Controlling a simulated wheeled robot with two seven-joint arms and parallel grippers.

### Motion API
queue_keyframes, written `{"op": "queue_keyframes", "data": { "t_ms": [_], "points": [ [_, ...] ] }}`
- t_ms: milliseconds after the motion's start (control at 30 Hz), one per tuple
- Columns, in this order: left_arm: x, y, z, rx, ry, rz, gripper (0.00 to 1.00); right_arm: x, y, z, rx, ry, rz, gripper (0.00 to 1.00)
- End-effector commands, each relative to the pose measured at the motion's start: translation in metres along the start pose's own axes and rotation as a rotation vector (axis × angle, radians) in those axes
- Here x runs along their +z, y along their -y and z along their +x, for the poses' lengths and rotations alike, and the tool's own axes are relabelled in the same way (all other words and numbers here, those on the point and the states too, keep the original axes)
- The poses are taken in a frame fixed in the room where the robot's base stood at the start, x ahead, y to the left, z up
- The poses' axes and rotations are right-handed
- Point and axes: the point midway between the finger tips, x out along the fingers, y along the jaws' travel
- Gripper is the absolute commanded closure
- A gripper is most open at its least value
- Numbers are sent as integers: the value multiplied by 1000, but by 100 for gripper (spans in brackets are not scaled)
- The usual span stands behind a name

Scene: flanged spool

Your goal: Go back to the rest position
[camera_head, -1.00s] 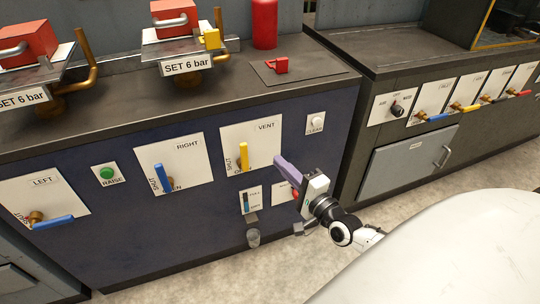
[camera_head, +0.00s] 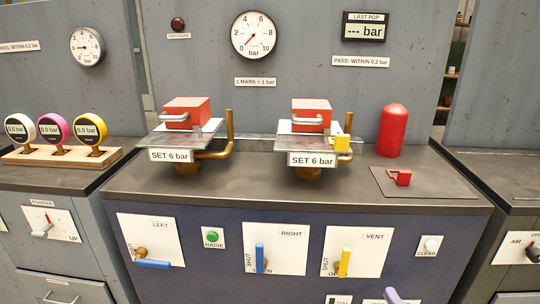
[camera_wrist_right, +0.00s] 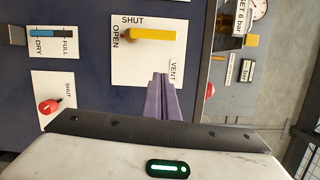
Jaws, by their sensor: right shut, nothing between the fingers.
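My right gripper (camera_head: 391,295) shows only at the bottom edge of the head view, as a bit of its purple fingers. In the right wrist view its purple fingers (camera_wrist_right: 161,95) lie together, shut and empty, pointing at the panel by the VENT plate (camera_wrist_right: 148,60). The yellow VENT lever (camera_wrist_right: 152,34) is beyond the fingertips and apart from them. In the head view this lever (camera_head: 345,262) stands upright. My left gripper is in neither view.
The dark cabinet top (camera_head: 250,210) carries two red-weighted rigs and a red cylinder (camera_head: 392,131). The blue LEFT lever (camera_head: 153,264) lies nearly level; the blue RIGHT lever (camera_head: 260,258) is upright. Gauges stand behind. A red knob (camera_wrist_right: 49,106) is near my right wrist camera's left side.

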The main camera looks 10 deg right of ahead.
Motion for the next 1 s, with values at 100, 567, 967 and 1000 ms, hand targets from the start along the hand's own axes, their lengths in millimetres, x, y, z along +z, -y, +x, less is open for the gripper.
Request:
{"op": "queue_keyframes", "data": {
  "t_ms": [100,567,967,1000],
  "points": [
    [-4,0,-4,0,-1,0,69,21,-10,-8,50,39,-83,100],
    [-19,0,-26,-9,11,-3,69,198,-102,-144,412,709,-1332,100],
    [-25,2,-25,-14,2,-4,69,208,-112,-170,437,861,-1575,100],
    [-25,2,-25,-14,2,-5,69,208,-112,-170,437,860,-1574,100]
  ]
}}
